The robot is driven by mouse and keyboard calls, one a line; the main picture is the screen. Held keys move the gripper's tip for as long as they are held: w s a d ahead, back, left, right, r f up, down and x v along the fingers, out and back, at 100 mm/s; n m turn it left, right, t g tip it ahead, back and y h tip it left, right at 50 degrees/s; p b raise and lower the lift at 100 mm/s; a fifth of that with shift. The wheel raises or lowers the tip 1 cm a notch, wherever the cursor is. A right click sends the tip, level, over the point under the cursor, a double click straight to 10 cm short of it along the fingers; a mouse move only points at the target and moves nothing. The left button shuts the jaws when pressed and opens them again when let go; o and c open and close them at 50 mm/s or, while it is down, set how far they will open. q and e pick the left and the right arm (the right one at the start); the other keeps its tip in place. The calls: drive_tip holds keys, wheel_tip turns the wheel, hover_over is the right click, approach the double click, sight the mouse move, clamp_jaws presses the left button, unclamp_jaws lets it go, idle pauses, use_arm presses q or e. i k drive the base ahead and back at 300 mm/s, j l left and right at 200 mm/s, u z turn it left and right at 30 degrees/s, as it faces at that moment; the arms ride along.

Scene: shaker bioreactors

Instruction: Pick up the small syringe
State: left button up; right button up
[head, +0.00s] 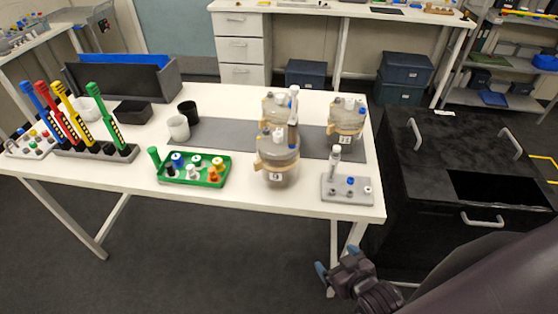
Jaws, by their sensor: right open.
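A small clear syringe (334,164) with a pale top stands upright in a grey rack (345,196) at the table's front right. My right gripper (336,263) has blue fingertips. It is open and empty, low in front of the table's right front edge, below and apart from the rack. My left gripper is out of view.
Two more bioreactors (346,121) (273,106) stand behind on the grey mat (222,133). A green tray (224,180) of coloured caps and a pipette rack (122,154) are to the left. A black cabinet (420,170) stands right of the table.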

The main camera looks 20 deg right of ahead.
sight(292, 124)
drive_tip(key=i+z, duration=0.35)
drive_tip(key=i+j+z, duration=0.1)
drive_tip(key=z, duration=0.25)
drive_tip(key=i+j+z, duration=0.2)
drive_tip(key=z, duration=0.15)
